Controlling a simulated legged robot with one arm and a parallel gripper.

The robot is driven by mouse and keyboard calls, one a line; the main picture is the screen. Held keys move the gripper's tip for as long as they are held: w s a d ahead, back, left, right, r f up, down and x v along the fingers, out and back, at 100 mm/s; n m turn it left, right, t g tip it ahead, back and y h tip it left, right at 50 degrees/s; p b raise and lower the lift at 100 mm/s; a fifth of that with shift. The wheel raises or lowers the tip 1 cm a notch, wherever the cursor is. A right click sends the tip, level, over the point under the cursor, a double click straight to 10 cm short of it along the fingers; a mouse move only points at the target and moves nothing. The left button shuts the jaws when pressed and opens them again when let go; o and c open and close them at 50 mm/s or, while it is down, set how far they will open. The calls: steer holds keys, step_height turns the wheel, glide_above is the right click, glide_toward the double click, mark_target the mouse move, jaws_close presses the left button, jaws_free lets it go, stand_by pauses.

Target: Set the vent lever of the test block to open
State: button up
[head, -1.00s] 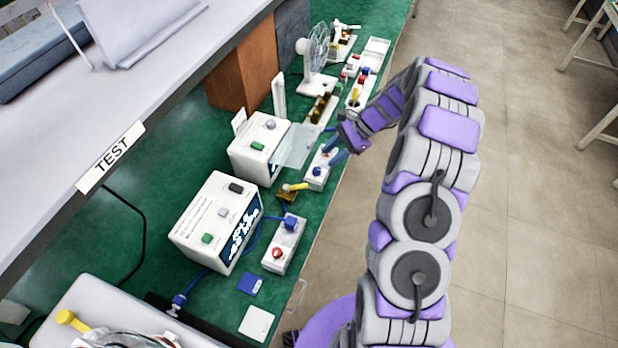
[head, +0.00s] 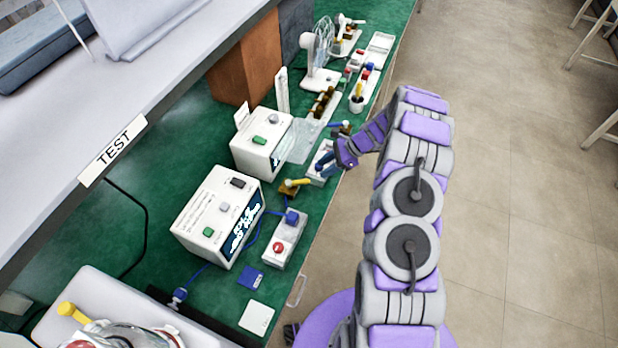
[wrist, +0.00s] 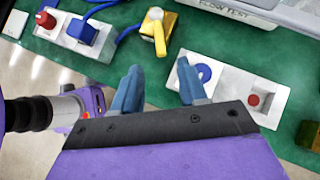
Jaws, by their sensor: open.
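A small brass block with a yellow lever (head: 297,183) sits on the green bench, beside the front white box. In the wrist view the yellow lever (wrist: 159,38) lies beyond my fingertips, pointing toward them from the brass block (wrist: 160,18). I cannot tell which lever position counts as open. My gripper (head: 325,166) is to the right of the lever in the head view, above a white plate. In the wrist view my gripper (wrist: 158,82) has its two blue fingers spread and nothing between them. The lever is apart from both fingers.
The white plate (wrist: 232,88) has a blue round part and a red button. A white block with a red button (head: 279,247) and blue plug is nearby. White boxes (head: 220,215) and (head: 262,140) stand behind. Floor lies right of the bench edge.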

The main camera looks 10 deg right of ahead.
mark_target(305, 180)
steer(key=x, duration=0.8)
steer(key=shift+f+b, duration=0.1)
steer(key=shift+b, duration=0.25)
steer(key=shift+c, duration=0.3)
jaws_close()
